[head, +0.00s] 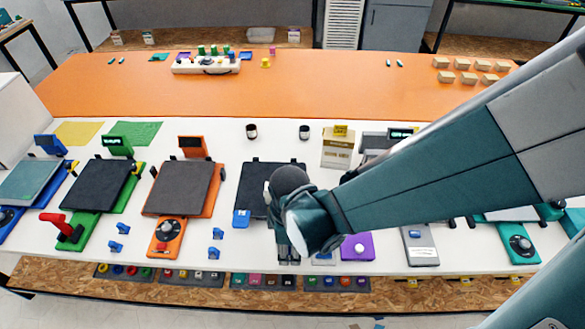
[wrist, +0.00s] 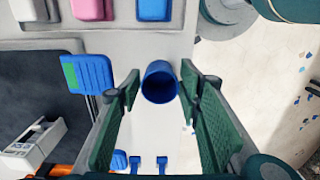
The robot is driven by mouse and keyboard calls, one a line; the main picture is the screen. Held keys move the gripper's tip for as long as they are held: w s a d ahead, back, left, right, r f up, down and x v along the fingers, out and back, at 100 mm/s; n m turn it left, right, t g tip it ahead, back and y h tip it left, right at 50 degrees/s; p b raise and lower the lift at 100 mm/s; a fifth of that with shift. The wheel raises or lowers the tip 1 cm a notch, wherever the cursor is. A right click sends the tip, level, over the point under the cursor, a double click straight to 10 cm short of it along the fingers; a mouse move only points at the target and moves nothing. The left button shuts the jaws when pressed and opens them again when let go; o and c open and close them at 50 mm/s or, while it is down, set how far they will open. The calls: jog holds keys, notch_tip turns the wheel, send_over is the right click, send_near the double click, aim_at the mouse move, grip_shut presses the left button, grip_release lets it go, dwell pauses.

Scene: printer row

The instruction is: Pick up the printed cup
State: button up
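The printed cup (wrist: 160,82) is a small blue cylinder with a dark opening, on or over the pale table in the wrist view. My gripper (wrist: 158,88) is open, with one green-padded finger on either side of the cup. Narrow gaps seem to show between cup and fingertips. I cannot tell whether the fingers are level with the cup or still above it. In the head view my gripper (head: 289,252) points down at the front of the white table, and the cup is hidden there.
A dark printer bed (head: 253,180) with a blue control box (wrist: 88,74) lies close to the left of my gripper. A purple box (head: 357,247) is to its right. The table's front edge is near, with colored items (wrist: 95,8) on a lower shelf.

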jog(key=c, duration=0.5)
jog(key=shift+r, duration=0.1)
jog(key=shift+r+p, duration=1.45)
jog(key=shift+r, duration=3.45)
